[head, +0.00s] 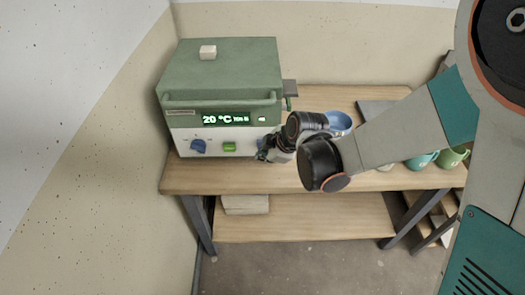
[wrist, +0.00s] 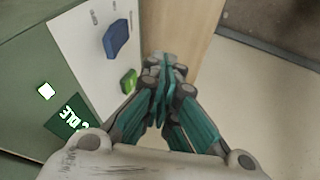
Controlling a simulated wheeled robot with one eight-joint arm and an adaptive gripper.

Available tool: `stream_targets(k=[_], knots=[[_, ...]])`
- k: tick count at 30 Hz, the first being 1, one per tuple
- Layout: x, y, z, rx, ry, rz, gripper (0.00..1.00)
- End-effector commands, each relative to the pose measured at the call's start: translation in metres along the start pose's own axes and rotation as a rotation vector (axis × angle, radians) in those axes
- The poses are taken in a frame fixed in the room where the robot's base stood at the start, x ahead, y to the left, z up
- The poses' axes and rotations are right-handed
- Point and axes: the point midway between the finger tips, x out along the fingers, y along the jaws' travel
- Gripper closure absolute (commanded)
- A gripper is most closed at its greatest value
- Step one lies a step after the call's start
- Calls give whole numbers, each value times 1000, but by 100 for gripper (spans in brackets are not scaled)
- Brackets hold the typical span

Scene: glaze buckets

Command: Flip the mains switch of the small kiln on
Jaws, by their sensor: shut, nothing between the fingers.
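The small kiln (head: 220,75) stands on the left end of the wooden bench, with a green body and a white front panel. Its display is lit and reads 20 °C. A green switch (head: 229,147) is on the panel, right of a blue knob (head: 198,146). I cannot tell which way the switch is tipped. My gripper (head: 263,153) is at the right end of the panel. In the wrist view my gripper (wrist: 163,62) is shut and empty, its fingertips beside the green switch (wrist: 128,80), apparently apart from it. The blue knob (wrist: 116,40) is farther along the panel.
A small pale block (head: 208,52) sits on the kiln's top. A blue bowl (head: 340,122) is behind my arm. A teal mug (head: 421,161) and a green mug (head: 453,157) stand at the right. The bench (head: 180,182) has bare wood before the kiln.

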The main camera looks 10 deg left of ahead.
Motion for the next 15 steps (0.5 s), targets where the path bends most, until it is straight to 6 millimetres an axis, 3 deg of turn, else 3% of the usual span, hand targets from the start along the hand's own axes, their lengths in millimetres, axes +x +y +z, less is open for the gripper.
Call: stream_targets(k=[1, 6, 15], knots=[[-15, -1, -1, 1, 0, 0, 100], [-42, -9, 2, 1, 0, 0, 100], [-60, -15, 3, 0, 1, -1, 100]])
